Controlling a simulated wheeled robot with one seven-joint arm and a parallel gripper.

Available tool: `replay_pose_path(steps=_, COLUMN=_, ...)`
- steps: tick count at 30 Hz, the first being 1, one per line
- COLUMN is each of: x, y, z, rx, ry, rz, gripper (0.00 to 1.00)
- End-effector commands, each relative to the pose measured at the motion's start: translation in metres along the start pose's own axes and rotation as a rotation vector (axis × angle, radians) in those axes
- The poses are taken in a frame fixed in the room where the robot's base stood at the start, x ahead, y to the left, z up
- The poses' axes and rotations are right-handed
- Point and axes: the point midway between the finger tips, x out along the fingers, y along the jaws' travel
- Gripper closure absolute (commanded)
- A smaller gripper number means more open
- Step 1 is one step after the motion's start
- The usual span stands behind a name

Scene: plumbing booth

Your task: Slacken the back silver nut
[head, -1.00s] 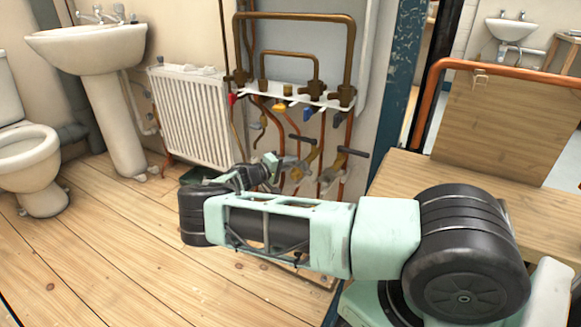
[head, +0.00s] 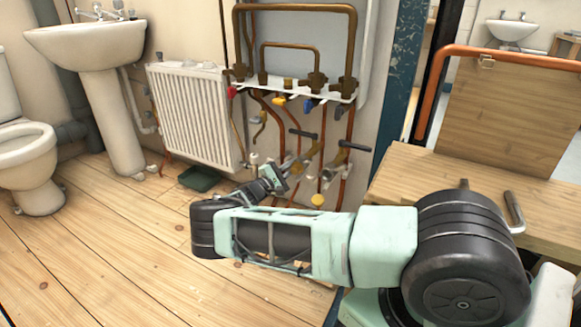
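My gripper (head: 277,176) is at the end of my outstretched arm, low in front of the pipework on the back wall. It is small and partly turned away, so I cannot tell whether its fingers are open or shut, or whether they touch anything. A small pale, silvery fitting (head: 254,160) shows just behind and left of it. More brass and silver valve fittings (head: 303,168) sit on the pipes to its right. I cannot make out which of these is the back silver nut; it is too small or hidden.
Black-handled bars (head: 354,146) stick out from the pipes right of my gripper. A white radiator (head: 192,115) stands to the left, with a dark green tray (head: 199,178) on the floor below. A wooden bench (head: 440,180) is at the right. The wooden floor at left is clear.

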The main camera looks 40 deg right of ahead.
Motion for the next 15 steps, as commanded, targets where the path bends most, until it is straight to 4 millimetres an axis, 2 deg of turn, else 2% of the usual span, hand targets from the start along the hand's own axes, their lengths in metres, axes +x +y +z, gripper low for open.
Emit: replay_pose_path(steps=15, x=-0.0017, y=-0.0035, z=-0.0010, rx=-0.057, ry=0.005, rz=0.023, gripper=1.00)
